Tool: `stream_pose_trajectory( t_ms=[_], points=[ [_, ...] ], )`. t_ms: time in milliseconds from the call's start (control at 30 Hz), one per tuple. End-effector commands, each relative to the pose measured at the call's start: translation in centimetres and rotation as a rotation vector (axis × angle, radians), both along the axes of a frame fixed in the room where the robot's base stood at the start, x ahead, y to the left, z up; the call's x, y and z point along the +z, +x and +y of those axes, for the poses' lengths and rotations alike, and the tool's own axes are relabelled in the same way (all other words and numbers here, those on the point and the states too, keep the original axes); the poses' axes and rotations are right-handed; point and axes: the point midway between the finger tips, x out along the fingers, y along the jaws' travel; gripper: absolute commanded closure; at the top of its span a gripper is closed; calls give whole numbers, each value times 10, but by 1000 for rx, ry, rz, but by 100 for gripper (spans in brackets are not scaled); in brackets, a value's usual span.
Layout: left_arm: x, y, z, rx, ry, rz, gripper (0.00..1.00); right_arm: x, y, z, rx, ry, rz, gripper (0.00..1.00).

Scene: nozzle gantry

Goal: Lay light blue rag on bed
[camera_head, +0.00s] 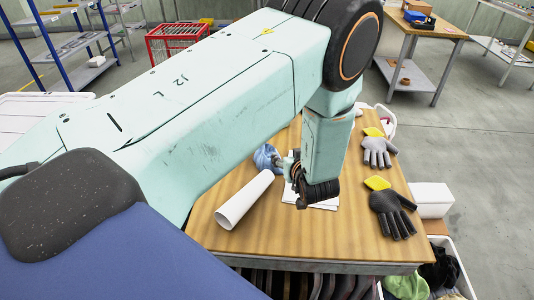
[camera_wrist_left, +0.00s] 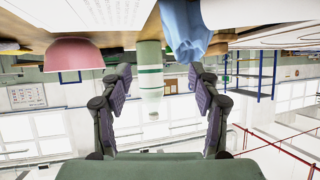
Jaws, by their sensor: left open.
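The light blue rag (camera_head: 264,157) lies crumpled on the wooden table, left of my left gripper (camera_head: 289,166), in the head view. My arm hides part of the gripper and its surroundings. In the left wrist view, which looks upside down, the rag (camera_wrist_left: 185,30) shows at the top, beyond the fingers. My left gripper (camera_wrist_left: 160,76) is open there, with nothing held between its fingers. A pale flat surface (camera_head: 40,107) shows at the far left of the head view; I cannot tell whether it is the bed. My right gripper is not in view.
A white roll (camera_head: 243,200) lies by the rag on the table (camera_head: 330,238). Gloves (camera_head: 391,213) and yellow pieces (camera_head: 377,183) lie at its right. A pink bowl (camera_wrist_left: 72,54) and a white-green container (camera_wrist_left: 150,85) show in the wrist view. A bin (camera_head: 461,270) stands front right.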

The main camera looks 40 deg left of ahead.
Motion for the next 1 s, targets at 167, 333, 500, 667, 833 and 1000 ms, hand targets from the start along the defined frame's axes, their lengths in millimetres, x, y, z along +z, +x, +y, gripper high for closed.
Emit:
stream_pose_trajectory(
  t_ms=[167, 333, 500, 667, 833, 1000],
  points=[
    [12, -26, 20, 154, 43, -83, 38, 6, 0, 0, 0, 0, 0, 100],
    [10, -28, 30, 187, 50, -100, 38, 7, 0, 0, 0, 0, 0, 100],
    [2, -19, 44, 187, 50, -98, 38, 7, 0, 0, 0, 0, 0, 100],
    [-7, -9, 57, 186, 50, -97, 38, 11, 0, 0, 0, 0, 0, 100],
    [-18, 4, 74, 186, 50, -98, 38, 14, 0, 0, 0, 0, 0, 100],
    [-22, 10, 81, 181, 51, -97, 38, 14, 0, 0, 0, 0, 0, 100]
  ],
)
